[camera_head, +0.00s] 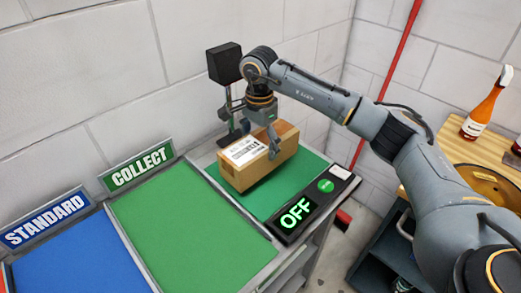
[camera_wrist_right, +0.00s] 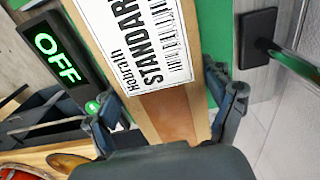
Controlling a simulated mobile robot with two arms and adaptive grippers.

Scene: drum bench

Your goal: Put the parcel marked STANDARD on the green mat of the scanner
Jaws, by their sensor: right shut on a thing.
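The cardboard parcel (camera_head: 258,170) has a white label. In the right wrist view, the label on the parcel (camera_wrist_right: 170,115) reads STANDARD. My right gripper (camera_head: 266,140) is above the parcel and shut on it, with one finger on each side in the right wrist view (camera_wrist_right: 172,110). The parcel is over the green mat (camera_head: 262,203) of the scanner, level or nearly so. I cannot tell whether its underside touches the mat. The mat also shows beside the parcel in the right wrist view (camera_wrist_right: 212,42). My left gripper is not in view.
A black panel (camera_head: 297,213) reading OFF, with a green button (camera_head: 325,186), edges the mat. A black scanner head (camera_head: 224,63) stands behind. The green COLLECT tray (camera_head: 185,235) and blue STANDARD tray (camera_head: 70,255) lie left. A wooden table with a bottle (camera_head: 480,108) is at right.

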